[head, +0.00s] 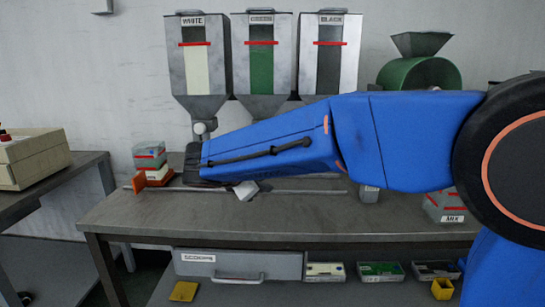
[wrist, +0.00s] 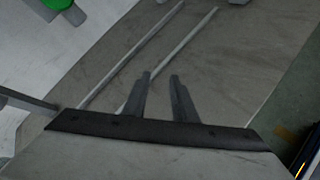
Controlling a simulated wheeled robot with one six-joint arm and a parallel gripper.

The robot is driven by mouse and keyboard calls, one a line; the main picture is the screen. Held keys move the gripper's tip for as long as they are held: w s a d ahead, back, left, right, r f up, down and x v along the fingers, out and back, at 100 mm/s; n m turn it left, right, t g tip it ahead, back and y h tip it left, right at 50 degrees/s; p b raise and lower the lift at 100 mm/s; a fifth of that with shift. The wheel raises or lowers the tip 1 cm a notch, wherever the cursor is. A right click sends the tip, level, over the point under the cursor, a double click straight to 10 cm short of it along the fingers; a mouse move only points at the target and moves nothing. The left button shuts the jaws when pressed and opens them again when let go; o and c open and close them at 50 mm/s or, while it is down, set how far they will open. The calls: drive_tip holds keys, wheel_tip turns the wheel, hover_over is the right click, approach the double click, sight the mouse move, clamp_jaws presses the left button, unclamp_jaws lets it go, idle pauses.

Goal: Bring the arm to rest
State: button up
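My blue arm reaches from the right across the workbench (head: 280,229) in the head view, above its top. In the wrist view my gripper (wrist: 160,76) shows two grey fingers with a clear gap between them. Nothing is held between them. The fingers point over the grey bench top, with two thin pale rails (wrist: 150,55) beyond them.
White (head: 197,70), green (head: 261,70) and black (head: 328,70) hoppers stand behind my arm. A green grinder-like machine (head: 420,72) is at back right. Stacked small boxes (head: 149,155) stand at left, a MIX box (head: 445,208) at right. A SCOOPS drawer (head: 238,266) is below.

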drive_tip(key=s+d+m+g, duration=0.1)
drive_tip(key=s+d+m, duration=0.1)
drive_tip(key=d, duration=0.3)
drive_tip(key=s+d+f+m+g, duration=0.1)
drive_tip(key=s+d+m, duration=0.1)
drive_tip(key=d, duration=0.4)
drive_tip(key=s+d+m+g, duration=0.1)
drive_tip(key=s+d, duration=0.1)
drive_tip(key=d, duration=0.3)
drive_tip(key=shift+s+d+f+m, duration=0.1)
drive_tip(key=shift+d+f+m, duration=0.2)
drive_tip(key=shift+m, duration=0.1)
drive_tip(key=s+d+f+m+g+y, duration=0.25)
drive_tip(key=s+d+m, duration=0.25)
drive_tip(key=s+d, duration=0.45)
drive_tip(key=s+d+f+m+y, duration=0.1)
drive_tip(key=s+d+f+m, duration=0.2)
drive_tip(key=s+m, duration=0.3)
drive_tip(key=s+d+f+m+y, duration=0.2)
drive_tip(key=s+f+m, duration=0.4)
drive_tip(key=s, duration=0.6)
drive_tip(key=shift+s+d, duration=0.2)
drive_tip(key=shift+d, duration=0.35)
